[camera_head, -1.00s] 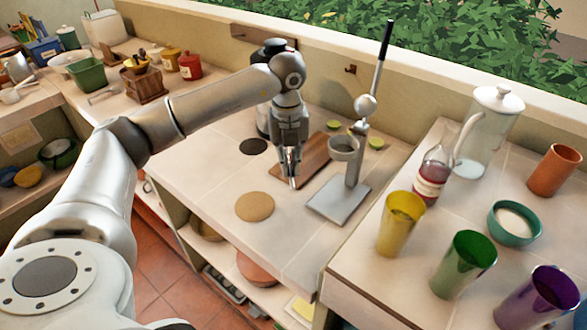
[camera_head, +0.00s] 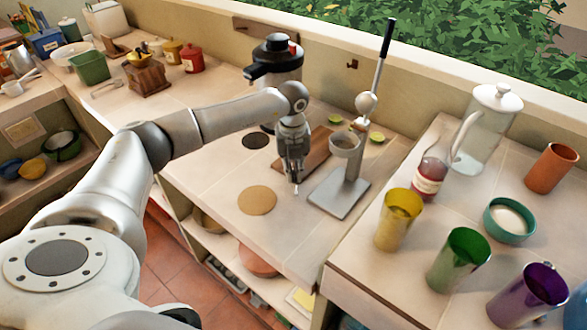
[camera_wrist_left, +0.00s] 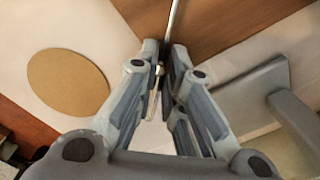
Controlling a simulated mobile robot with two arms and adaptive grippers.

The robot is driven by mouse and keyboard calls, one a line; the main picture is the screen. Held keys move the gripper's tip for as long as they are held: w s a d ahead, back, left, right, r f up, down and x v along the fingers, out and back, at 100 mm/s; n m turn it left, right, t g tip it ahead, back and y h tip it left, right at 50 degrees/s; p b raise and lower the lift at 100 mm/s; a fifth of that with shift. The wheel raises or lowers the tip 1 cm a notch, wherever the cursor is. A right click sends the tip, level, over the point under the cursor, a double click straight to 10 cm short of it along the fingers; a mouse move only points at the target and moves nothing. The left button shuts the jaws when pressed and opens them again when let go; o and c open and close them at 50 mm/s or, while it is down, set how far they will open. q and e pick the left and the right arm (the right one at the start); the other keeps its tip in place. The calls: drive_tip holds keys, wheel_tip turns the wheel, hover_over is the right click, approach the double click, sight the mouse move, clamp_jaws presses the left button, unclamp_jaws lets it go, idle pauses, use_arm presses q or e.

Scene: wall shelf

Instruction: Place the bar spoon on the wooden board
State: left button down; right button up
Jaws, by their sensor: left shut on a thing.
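My left gripper (camera_head: 294,178) is low over the counter, at the near edge of the wooden board (camera_head: 317,150). In the left wrist view its fingers (camera_wrist_left: 165,58) are closed on the bar spoon (camera_wrist_left: 174,18), a thin metal rod. The rod runs from between the fingertips toward the wooden board (camera_wrist_left: 225,25), and a short part (camera_wrist_left: 153,104) shows between the fingers. I cannot tell whether the spoon touches the board. In the head view the spoon is mostly hidden by the gripper. My right gripper is not in view.
A grey press with a long lever (camera_head: 340,195) stands close to the right of the gripper. A round cork mat (camera_head: 257,200) lies to the left. A black-topped appliance (camera_head: 276,62) stands behind, and lime halves (camera_head: 376,137) lie beyond the board. Cups and a bottle fill the right counter.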

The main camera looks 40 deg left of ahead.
use_arm(q)
drive_tip(key=shift+f, duration=0.2)
drive_tip(key=c, duration=1.6)
unclamp_jaws()
drive_tip(key=shift+r, duration=0.1)
drive_tip(key=shift+o, duration=0.3)
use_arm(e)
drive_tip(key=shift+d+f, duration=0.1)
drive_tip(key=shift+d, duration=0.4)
use_arm(q)
drive_tip(key=shift+r, duration=0.3)
wheel_tip(320, 180, up, 12)
drive_tip(key=b, duration=0.2)
drive_tip(key=shift+s, duration=0.15)
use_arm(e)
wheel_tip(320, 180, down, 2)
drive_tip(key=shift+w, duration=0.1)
use_arm(q)
drive_tip(key=shift+f, duration=0.15)
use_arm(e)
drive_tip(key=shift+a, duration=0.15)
